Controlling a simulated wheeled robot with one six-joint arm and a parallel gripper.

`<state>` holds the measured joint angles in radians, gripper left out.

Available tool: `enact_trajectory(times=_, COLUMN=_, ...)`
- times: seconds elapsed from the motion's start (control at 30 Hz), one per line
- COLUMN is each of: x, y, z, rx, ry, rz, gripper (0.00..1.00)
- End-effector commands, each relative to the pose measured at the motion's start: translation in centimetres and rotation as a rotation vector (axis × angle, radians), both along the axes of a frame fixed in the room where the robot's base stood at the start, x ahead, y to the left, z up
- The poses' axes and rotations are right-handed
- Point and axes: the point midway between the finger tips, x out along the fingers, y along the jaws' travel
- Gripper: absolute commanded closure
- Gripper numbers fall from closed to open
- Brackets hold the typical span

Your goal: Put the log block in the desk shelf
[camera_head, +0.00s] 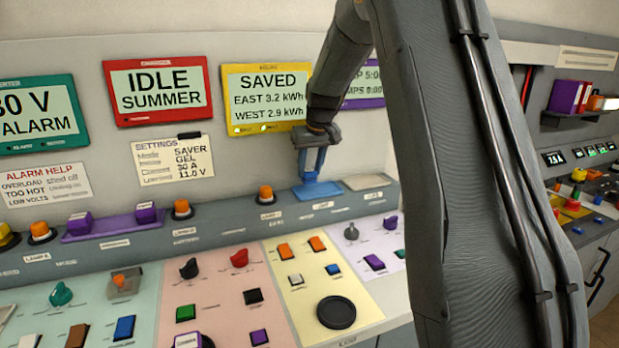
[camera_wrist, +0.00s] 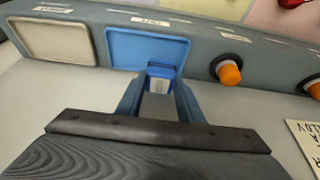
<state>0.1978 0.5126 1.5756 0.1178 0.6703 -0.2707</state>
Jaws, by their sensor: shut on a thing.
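My gripper (camera_head: 313,162) points down over a blue square tray (camera_head: 318,191) on the console's back ledge. In the wrist view, my gripper (camera_wrist: 159,92) is shut on a small blue block (camera_wrist: 160,72) with a pale face. The block is at the near edge of the blue tray (camera_wrist: 125,48); I cannot tell whether it touches it. No name on the block is readable, so I cannot tell whether it is the log block. A dark wall shelf (camera_head: 580,117) at the far right holds purple binders and an orange item; I cannot tell whether it is the desk shelf.
A pale tray (camera_head: 367,182) lies beside the blue one. Orange buttons (camera_wrist: 229,74) stand on the ledge. A purple rack (camera_head: 112,226) holds purple blocks at left. Knobs and switches crowd the sloped panels. My arm hides much of the right middle.

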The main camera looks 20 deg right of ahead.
Motion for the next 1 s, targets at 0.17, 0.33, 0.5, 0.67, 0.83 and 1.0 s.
enact_trajectory(times=0.17, x=-0.1, y=0.1, z=-2.3, rx=0.001, ry=0.004, rz=0.001, gripper=0.93)
enact_trajectory(times=0.33, x=0.0, y=0.1, z=-3.5, rx=-0.001, ry=0.000, rz=0.002, gripper=0.93)
enact_trajectory(times=0.5, x=0.0, y=0.1, z=-3.5, rx=0.000, ry=0.000, rz=0.002, gripper=0.93)
enact_trajectory(times=0.67, x=0.0, y=0.1, z=-3.7, rx=0.000, ry=0.001, rz=0.002, gripper=0.60)
enact_trajectory(times=0.83, x=0.0, y=0.2, z=-3.7, rx=0.000, ry=0.001, rz=0.002, gripper=0.48)
enact_trajectory(times=1.0, x=0.0, y=0.1, z=-3.6, rx=0.000, ry=0.000, rz=0.002, gripper=0.48)
